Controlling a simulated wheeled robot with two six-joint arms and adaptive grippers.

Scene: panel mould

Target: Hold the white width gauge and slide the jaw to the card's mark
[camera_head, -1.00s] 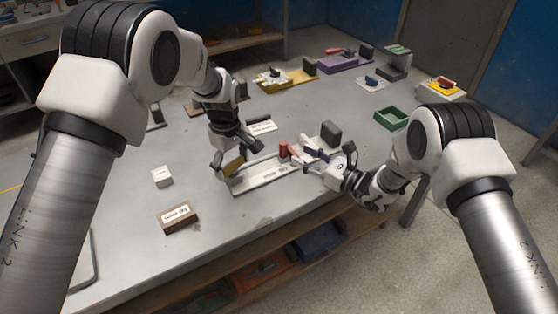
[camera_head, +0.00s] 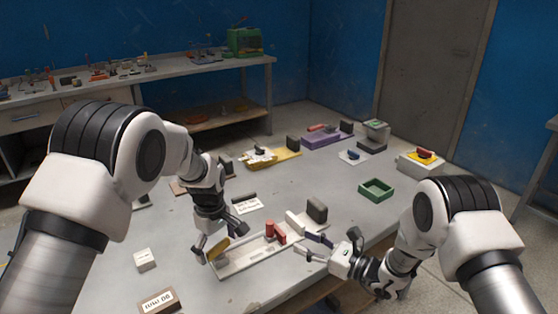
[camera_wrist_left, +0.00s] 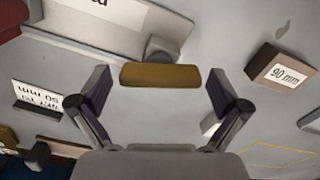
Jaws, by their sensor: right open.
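The white width gauge (camera_head: 238,268) lies flat on the grey table, with a red upright jaw piece (camera_head: 275,232) on it. A brass-coloured bar (camera_head: 217,250) stands at its left end. My left gripper (camera_head: 218,243) is open above this end. In the left wrist view the bar (camera_wrist_left: 160,75) lies between the two spread fingers, apart from both. My right gripper (camera_head: 312,246) is open at the gauge's right end, to the right of the red piece; contact cannot be told. The white card (camera_head: 247,204) stands behind the gauge; its print shows upside down in the left wrist view (camera_wrist_left: 38,97).
A brown labelled block (camera_head: 158,301) and a small white block (camera_head: 145,260) lie front left. A dark grey block (camera_head: 316,209) stands behind the gauge's right end. A green tray (camera_head: 377,189) and yellow and purple fixtures (camera_head: 325,137) stand further back.

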